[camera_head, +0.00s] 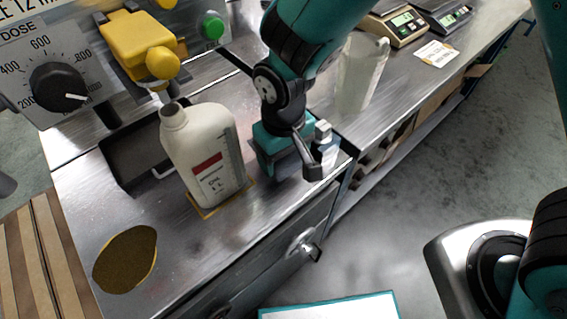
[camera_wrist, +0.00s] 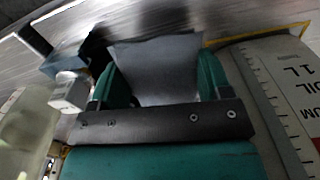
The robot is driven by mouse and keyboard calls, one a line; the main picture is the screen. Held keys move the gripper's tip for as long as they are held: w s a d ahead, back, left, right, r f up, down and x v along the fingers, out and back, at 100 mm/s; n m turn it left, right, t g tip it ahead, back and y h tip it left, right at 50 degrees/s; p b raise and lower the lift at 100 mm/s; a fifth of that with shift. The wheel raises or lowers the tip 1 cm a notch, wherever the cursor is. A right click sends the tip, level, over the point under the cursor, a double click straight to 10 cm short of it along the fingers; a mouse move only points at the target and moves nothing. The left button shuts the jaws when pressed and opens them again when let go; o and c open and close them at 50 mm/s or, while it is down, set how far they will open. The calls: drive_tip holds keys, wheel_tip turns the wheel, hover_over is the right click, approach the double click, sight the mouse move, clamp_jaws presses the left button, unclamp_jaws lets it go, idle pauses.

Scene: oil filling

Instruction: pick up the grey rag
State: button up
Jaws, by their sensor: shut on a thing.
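The grey rag (camera_wrist: 157,66) shows in the wrist view as a flat grey piece between the two teal fingers of my gripper (camera_wrist: 160,88). My gripper is shut on it. In the head view my gripper (camera_head: 280,152) is low over the metal bench, between the white oil bottle and the bench's front edge. I cannot make out the rag in the head view; my gripper hides that spot.
The white oil bottle (camera_head: 207,150) stands close to the left of my gripper. A small grey-and-white object (camera_head: 323,135) is close on its right. A clear jug (camera_head: 361,75) stands behind. A brown round patch (camera_head: 125,260) lies at the bench's left.

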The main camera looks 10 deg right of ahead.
wheel_tip(320, 180, up, 15)
drive_tip(key=shift+r, duration=0.2)
drive_tip(key=shift+o, duration=0.4)
